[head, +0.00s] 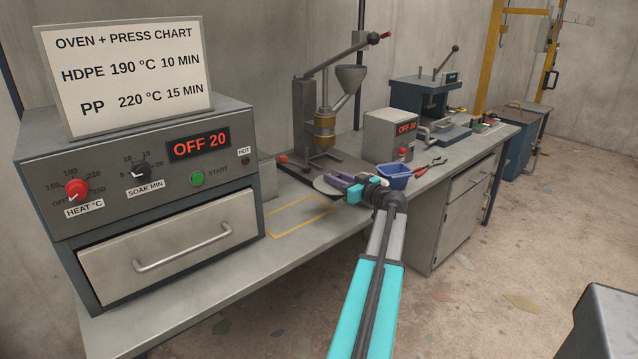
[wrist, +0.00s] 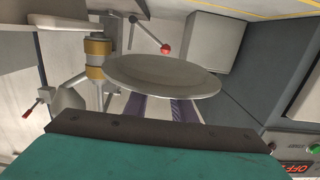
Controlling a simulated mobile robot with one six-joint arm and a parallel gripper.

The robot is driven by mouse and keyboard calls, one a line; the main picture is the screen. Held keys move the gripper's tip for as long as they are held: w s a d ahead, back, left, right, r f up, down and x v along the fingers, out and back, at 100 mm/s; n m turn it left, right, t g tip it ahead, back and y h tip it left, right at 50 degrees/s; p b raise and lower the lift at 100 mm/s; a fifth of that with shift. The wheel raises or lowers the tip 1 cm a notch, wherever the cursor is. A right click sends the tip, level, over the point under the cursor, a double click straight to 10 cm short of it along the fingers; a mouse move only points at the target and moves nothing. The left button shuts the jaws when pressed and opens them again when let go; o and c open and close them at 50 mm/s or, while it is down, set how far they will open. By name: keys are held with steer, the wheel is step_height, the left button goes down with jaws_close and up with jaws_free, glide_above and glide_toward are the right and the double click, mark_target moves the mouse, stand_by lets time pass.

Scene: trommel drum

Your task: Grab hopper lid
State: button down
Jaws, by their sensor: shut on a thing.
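The hopper lid is a round, pale grey disc (wrist: 160,75). In the wrist view it lies across the tips of my gripper (wrist: 158,106). In the head view only part of the lid (head: 324,186) shows, a little above the bench, at the left end of my gripper (head: 340,181). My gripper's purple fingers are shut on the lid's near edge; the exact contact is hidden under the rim. The grey funnel hopper (head: 351,76) sits on the injection press (head: 310,110) behind, and its top looks uncovered.
The oven (head: 150,200) with a chart sign (head: 125,75) stands at left. A control box (head: 391,136), a blue bin (head: 394,176) and red-handled pliers (head: 432,166) are right of my gripper. A yellow-outlined bench area (head: 300,215) is clear. A heat press (head: 425,95) stands farther right.

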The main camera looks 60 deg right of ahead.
steer(key=s+d+b, duration=0.1)
steer(key=s+d, duration=0.4)
steer(key=s, duration=0.4)
steer(key=shift+d, duration=0.3)
